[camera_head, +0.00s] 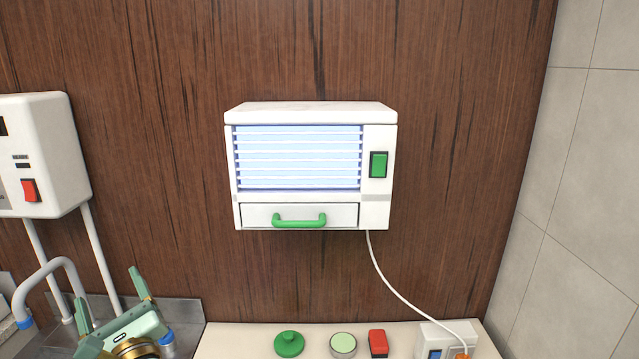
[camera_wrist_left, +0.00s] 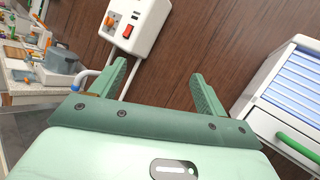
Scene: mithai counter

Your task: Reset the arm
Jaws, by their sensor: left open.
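My left gripper (camera_head: 112,296) is at the lower left of the head view, its two green fingers spread apart with nothing between them. In the left wrist view the same gripper (camera_wrist_left: 160,85) is open and empty, facing the brown wood wall. It is apart from the white wall unit (camera_head: 380,215), which has glowing blue slats, a green switch and a drawer with a green handle. That unit also shows at the right of the left wrist view (camera_wrist_left: 258,118). My right gripper is in neither view.
A white box with a red switch (camera_head: 50,150) hangs on the wall at left, pipes below it. A curved grey tap (camera_head: 45,270) stands near my left gripper. The counter (camera_head: 235,340) holds a green knobbed lid (camera_head: 289,344), a round pale-green-topped item (camera_head: 343,345), a red block (camera_head: 378,343) and a socket box (camera_head: 436,336).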

